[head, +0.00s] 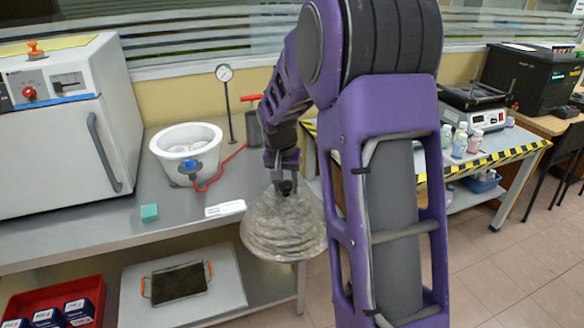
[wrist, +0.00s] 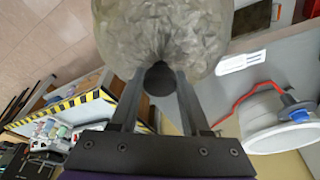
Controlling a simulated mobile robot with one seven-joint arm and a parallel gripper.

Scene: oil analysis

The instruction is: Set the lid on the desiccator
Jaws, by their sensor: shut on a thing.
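The desiccator (head: 186,150) is a white round bowl with a blue valve on its front, open at the top, on the metal bench. It also shows in the wrist view (wrist: 268,122) at the right. The lid (head: 284,228) is a clear ribbed dome with a dark knob. My gripper (head: 286,190) is shut on the lid's knob (wrist: 160,78) and holds the lid dome in front of the bench edge, to the right of and nearer than the desiccator. In the wrist view the lid (wrist: 165,30) fills the top middle. My gripper's fingers hide the knob's sides.
A red hose (head: 222,168) runs from the desiccator's valve to a hand pump (head: 252,122). A gauge on a stand (head: 228,100) rises behind. A striped side table (head: 480,150) is at right.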

